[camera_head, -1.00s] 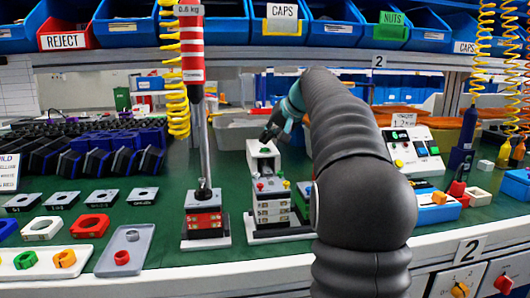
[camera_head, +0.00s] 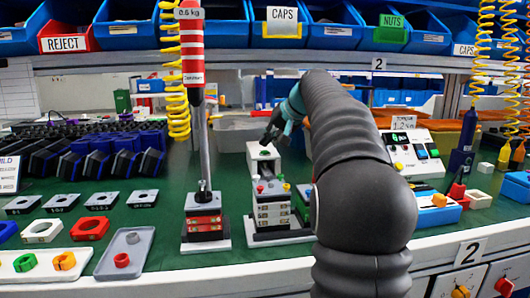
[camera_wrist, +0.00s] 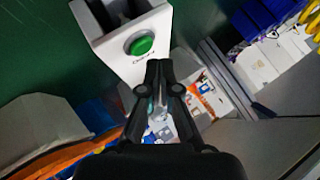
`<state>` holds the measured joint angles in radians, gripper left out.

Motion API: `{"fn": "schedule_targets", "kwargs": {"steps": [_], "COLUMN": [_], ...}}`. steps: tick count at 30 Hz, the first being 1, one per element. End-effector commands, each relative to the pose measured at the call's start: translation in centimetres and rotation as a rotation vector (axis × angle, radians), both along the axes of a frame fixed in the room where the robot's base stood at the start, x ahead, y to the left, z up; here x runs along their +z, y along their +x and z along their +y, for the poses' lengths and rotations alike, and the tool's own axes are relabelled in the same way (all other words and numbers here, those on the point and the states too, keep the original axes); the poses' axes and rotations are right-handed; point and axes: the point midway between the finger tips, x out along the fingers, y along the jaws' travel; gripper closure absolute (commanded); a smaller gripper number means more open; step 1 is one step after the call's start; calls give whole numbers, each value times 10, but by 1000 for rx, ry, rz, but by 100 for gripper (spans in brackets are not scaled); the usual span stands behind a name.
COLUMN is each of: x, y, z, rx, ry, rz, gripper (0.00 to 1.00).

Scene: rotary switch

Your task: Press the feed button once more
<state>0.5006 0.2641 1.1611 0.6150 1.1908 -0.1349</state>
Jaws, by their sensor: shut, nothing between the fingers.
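The feed button is a round green button (camera_wrist: 140,46) on the sloping face of a white dispenser box, with a small unreadable label below it. In the head view, the button (camera_head: 264,154) shows on the white box (camera_head: 254,163) at the back of the bench. My gripper (camera_wrist: 158,66) is shut and empty. In the wrist view its fingertips appear just below and right of the button, over the label's edge. In the head view my gripper (camera_head: 267,139) hangs just above the box; the fingertips look apart from the button, but the exact gap cannot be told.
A stacked unit (camera_head: 271,208) with small coloured buttons stands in front of the box. A red-and-white hanging tool (camera_head: 193,50) is to its left. A white control panel (camera_head: 415,153) stands right of my arm. Green bench top is bare between fixtures.

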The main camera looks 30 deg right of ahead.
Motion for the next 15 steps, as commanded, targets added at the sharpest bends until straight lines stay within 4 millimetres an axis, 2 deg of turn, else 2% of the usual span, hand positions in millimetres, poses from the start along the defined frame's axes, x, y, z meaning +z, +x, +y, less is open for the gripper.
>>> {"fn": "schedule_targets", "kwargs": {"steps": [15], "x": [-8], "y": [0], "z": [0], "rx": [0], "ry": [0], "rz": [0], "gripper": [100]}}
